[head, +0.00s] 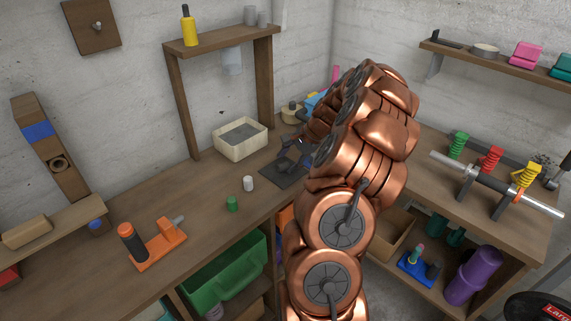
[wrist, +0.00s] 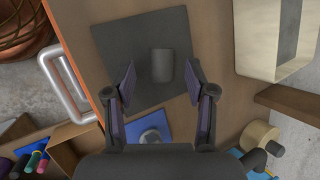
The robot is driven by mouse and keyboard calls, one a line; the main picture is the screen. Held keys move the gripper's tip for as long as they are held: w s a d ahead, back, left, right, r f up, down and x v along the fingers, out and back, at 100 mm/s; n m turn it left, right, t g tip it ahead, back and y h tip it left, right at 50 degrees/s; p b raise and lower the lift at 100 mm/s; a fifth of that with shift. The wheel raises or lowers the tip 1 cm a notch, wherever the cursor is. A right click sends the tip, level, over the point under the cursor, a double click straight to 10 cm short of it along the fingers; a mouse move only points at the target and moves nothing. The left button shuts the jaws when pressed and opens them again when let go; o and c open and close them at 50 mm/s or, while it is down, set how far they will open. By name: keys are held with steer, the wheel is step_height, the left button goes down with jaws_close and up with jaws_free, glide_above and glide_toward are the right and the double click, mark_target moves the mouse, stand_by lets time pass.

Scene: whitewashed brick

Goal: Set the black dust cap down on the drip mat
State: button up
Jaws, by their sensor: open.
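The black dust cap (wrist: 162,65) is a short dark cylinder. In the wrist view it is on the dark square drip mat (wrist: 125,45), right of the mat's middle. My gripper (wrist: 162,72) is open, with one finger on each side of the cap and visible gaps between. The cap appears to rest on the mat, though its exact height is hard to judge. In the head view the mat (head: 276,174) lies on the bench, partly covered by my arm and gripper (head: 291,150). I cannot make out the cap there.
A cream bin (head: 256,147) stands behind the mat. A blue block with a grey knob (wrist: 153,128) sits close to the mat's edge. White (head: 248,183) and green (head: 232,203) cylinders stand in front. An orange-based tool (head: 157,250) is at front left.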

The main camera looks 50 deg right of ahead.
steer(key=v, duration=0.9)
steer(key=shift+r, duration=0.3)
steer(key=shift+s, duration=0.1)
